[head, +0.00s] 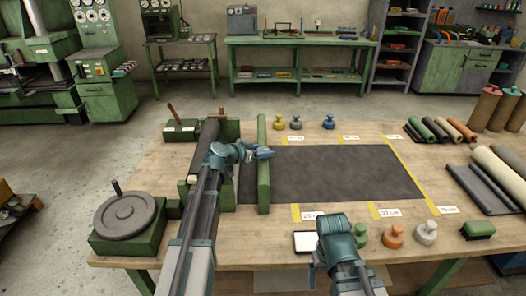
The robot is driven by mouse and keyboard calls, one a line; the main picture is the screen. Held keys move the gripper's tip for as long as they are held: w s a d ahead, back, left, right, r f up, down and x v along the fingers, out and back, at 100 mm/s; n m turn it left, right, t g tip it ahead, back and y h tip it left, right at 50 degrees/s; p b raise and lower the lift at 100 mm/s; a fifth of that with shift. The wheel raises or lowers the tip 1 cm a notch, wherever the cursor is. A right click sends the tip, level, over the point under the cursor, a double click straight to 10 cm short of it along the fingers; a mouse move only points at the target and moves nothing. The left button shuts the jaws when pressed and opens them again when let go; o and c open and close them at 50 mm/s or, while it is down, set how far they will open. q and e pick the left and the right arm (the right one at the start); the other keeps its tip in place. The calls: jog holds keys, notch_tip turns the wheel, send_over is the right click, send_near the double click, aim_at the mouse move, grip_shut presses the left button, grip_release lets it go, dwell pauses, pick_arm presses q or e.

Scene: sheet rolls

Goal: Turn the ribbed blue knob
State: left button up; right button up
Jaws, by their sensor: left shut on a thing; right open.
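The small blue knob (266,153) sits at the green upright bar (263,185) that crosses the dark sheet (335,172). My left gripper (254,152) reaches over the roll from the left and is shut on the knob. The fingers cover part of it, and its ribs are too small to make out. My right gripper (334,222) is open and empty at the table's front edge, beside a white-faced tablet (305,242); its fingertips are mostly hidden by its own wrist.
A blue weight-like piece (328,122) stands at the back beside grey and yellow ones. Green, orange and white ones stand at the front right. A grey handwheel (128,217) is at the left. Rolls (498,172) lie at the right. The sheet's middle is clear.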

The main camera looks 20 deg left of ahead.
pick_arm(q)
jog(key=o, duration=1.4)
jog(key=shift+c, duration=0.2)
jog(key=p+v, duration=0.5)
jog(key=v, duration=0.8)
jog(key=shift+s+a+r, duration=0.2)
jog(key=shift+s, duration=0.1)
